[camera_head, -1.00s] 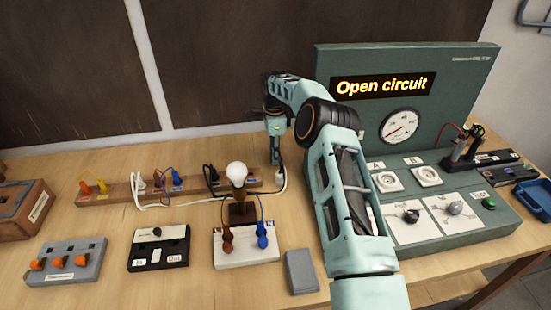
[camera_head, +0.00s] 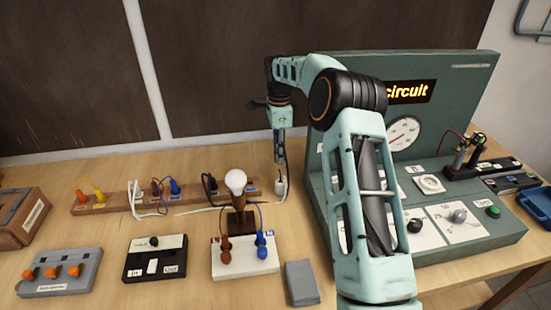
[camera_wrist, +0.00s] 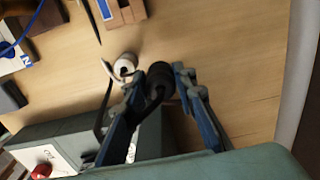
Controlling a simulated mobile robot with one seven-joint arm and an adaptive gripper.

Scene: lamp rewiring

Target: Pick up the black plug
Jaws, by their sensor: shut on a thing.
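My gripper (camera_wrist: 164,78) is shut on the black plug (camera_wrist: 158,82), which sits between the two blue-grey fingers in the wrist view. A dark cable runs from it down toward the wrist. In the head view my gripper (camera_head: 281,160) points down behind the lamp, near the right end of the wooden socket strip (camera_head: 123,198). The held plug is too small and hidden to make out there. A white plug-like piece (camera_head: 281,187) stands on the table just below the gripper; it also shows in the wrist view (camera_wrist: 125,65), beside the held plug.
Another black plug (camera_head: 209,184) stands at the strip, beside the bulb (camera_head: 235,181). The green test panel (camera_head: 460,120) is on the right, partly behind my arm. White and black cables cross the table. A grey block (camera_head: 302,283) lies in front.

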